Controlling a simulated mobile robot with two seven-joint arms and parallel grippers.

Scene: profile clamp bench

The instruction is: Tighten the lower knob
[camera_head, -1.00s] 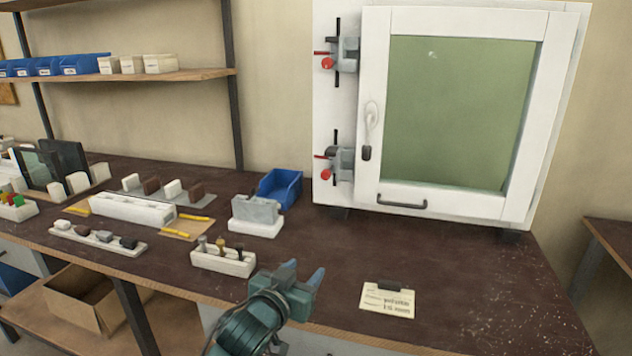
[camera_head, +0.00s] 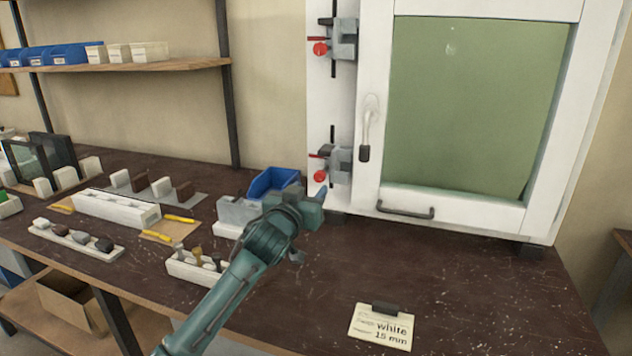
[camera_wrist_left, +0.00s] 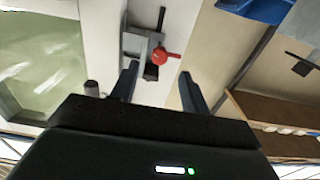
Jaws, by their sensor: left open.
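The lower clamp (camera_head: 338,164) is grey with a red knob (camera_head: 320,176) and sits on the left edge of the white window frame, below a matching upper clamp (camera_head: 343,40) with its own red knob (camera_head: 320,48). My left gripper (camera_head: 322,194) is just below the lower knob in the head view, open and empty. In the left wrist view, the open fingers (camera_wrist_left: 158,88) point toward a clamp, and its red knob (camera_wrist_left: 160,56) shows beyond and between the fingertips, apart from them. My right gripper is not in view.
A blue bin (camera_head: 274,183) and a grey block on a white base (camera_head: 236,212) stand close to the left arm. The window handle (camera_head: 367,125) is right of the clamps. A note card (camera_head: 382,328) lies on the mostly clear front right bench.

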